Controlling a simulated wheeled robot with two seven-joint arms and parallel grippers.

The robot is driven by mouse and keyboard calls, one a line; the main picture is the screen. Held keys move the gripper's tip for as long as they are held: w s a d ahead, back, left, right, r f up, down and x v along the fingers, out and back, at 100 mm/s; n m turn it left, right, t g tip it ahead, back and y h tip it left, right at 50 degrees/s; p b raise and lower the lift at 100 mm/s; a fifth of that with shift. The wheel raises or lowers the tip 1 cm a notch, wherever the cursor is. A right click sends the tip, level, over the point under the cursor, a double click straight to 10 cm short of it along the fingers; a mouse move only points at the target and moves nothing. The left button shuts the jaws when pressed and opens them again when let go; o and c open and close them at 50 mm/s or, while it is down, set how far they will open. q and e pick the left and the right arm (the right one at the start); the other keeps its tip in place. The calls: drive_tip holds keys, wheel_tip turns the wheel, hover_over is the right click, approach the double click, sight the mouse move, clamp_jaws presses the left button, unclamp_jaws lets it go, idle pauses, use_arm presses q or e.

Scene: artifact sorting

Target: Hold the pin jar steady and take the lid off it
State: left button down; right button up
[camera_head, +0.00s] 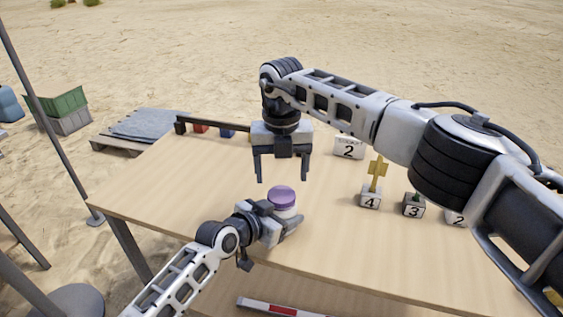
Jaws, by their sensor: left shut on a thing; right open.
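The pin jar (287,212) is pale and stands on the wooden table. Its purple lid (281,196) sits on top. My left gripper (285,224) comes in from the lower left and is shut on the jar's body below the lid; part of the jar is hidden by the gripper. My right gripper (276,180) points down, open and empty, above and behind the jar, a little to the left of the lid. It appears apart from the lid.
Numbered blocks (370,201) stand at the right, one with a yellow piece (377,170) on it. A number 2 sign (349,149) stands at the back. A dark rail (213,123) runs along the back left edge. The left part of the table (165,185) is clear.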

sight(282, 194)
drive_tip(key=shift+f, duration=2.5)
drive_tip(key=c, duration=1)
drive_tip(key=o, duration=1.1)
drive_tip(key=shift+c, duration=0.2)
drive_tip(key=shift+r, duration=0.15)
